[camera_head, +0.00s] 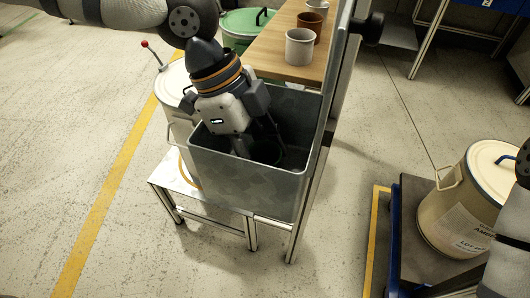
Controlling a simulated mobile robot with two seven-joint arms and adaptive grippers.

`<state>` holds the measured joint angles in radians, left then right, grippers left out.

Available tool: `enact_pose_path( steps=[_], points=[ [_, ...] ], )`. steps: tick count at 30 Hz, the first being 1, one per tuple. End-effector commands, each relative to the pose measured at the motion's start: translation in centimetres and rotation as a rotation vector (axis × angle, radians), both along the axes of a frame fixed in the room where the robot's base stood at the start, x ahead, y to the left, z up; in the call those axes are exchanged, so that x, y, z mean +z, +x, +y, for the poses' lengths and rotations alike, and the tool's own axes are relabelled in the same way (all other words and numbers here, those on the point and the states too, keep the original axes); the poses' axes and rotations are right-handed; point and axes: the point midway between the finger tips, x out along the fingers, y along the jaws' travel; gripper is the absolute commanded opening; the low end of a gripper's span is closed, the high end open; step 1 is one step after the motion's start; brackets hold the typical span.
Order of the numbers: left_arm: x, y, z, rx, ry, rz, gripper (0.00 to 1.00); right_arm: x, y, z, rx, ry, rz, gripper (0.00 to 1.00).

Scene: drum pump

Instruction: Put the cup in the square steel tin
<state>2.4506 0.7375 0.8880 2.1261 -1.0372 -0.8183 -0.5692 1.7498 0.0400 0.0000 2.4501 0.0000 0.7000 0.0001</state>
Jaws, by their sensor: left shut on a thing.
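The square steel tin (245,184) is a grey, open-topped metal box on a small white-topped stand. My left gripper (255,150) points down into the tin, with its fingers below the rim. It is shut on a dark cup (267,153), which shows only partly in the shadow inside the tin. I cannot tell whether the cup touches the tin's floor. My right gripper is not in view; only part of my right arm shows at the right edge.
A wooden table (272,58) behind the tin holds a white cup (299,47), a brown cup (309,27) and another pale cup (317,7). A metal post (322,140) rises along the tin's right side. A cream drum (462,210) stands on a cart at right.

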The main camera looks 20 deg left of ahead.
Motion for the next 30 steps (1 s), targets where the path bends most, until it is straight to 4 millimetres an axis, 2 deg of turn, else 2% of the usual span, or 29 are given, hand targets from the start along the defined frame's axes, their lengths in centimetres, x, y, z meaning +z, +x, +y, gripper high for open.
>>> enact_pose_path(
  steps=[9,10,12,13,23,26,30],
  points=[
    [-0.1,0.0,0.0,0.002,-0.001,-0.004,0.15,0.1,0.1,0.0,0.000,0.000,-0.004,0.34],
    [-0.2,0.1,0.0,0.002,-0.001,-0.004,0.44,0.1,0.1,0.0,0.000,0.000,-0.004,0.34],
    [-0.2,0.1,0.0,0.002,-0.001,-0.004,0.60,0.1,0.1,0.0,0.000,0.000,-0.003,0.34],
    [-0.2,0.1,0.0,0.002,-0.001,-0.004,0.62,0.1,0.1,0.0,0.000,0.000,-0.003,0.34],
    [0.2,0.1,0.0,0.002,-0.001,-0.003,0.62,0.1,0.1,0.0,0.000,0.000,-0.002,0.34],
    [2.2,0.2,0.8,0.006,0.000,-0.013,0.62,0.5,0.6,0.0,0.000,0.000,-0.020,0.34],
    [6.2,0.3,2.3,0.007,-0.004,-0.017,0.62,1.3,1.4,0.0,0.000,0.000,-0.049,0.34]
  ],
)
